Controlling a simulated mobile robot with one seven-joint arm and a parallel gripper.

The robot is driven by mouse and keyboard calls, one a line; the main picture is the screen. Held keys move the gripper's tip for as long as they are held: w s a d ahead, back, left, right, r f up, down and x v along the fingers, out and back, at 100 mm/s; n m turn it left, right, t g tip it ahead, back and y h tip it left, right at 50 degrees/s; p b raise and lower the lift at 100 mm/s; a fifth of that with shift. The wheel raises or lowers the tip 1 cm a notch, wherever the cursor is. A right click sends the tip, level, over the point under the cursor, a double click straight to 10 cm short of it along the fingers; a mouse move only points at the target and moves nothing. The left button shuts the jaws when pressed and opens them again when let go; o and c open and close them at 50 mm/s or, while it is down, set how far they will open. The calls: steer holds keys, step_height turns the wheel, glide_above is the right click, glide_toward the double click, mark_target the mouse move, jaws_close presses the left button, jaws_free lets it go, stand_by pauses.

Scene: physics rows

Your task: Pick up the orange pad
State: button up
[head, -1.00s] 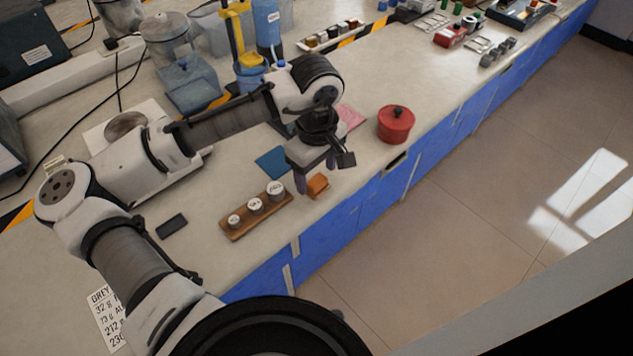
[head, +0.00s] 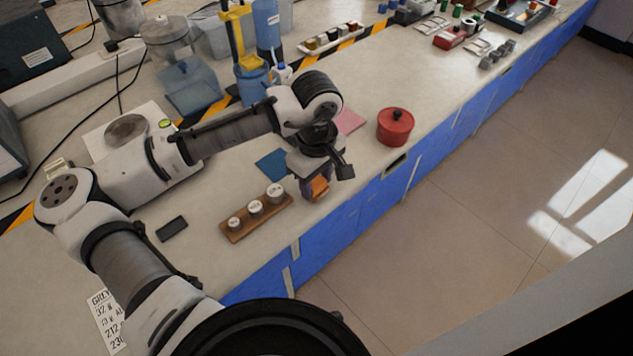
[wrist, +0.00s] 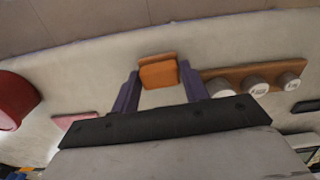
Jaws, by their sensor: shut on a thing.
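The orange pad (head: 320,187) is a small block near the front edge of the bench. My gripper (head: 314,189) is lowered over it, and the pad sits between the two purple fingers. In the wrist view the orange pad (wrist: 158,73) shows between the fingertips of my gripper (wrist: 159,70), which is shut on it. The head view partly hides the pad behind the gripper. I cannot tell whether it still touches the bench.
A wooden rack with several white-topped weights (head: 232,234) stands close on the left. A blue pad (head: 270,165) and a pink pad (head: 350,121) lie behind. A red lidded pot (head: 395,127) stands to the right. The bench's front edge is very near.

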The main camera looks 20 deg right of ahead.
mark_target(317, 183)
step_height(317, 183, up, 20)
stand_by(0.4)
steer(key=o, duration=0.4)
steer(key=c, duration=0.3)
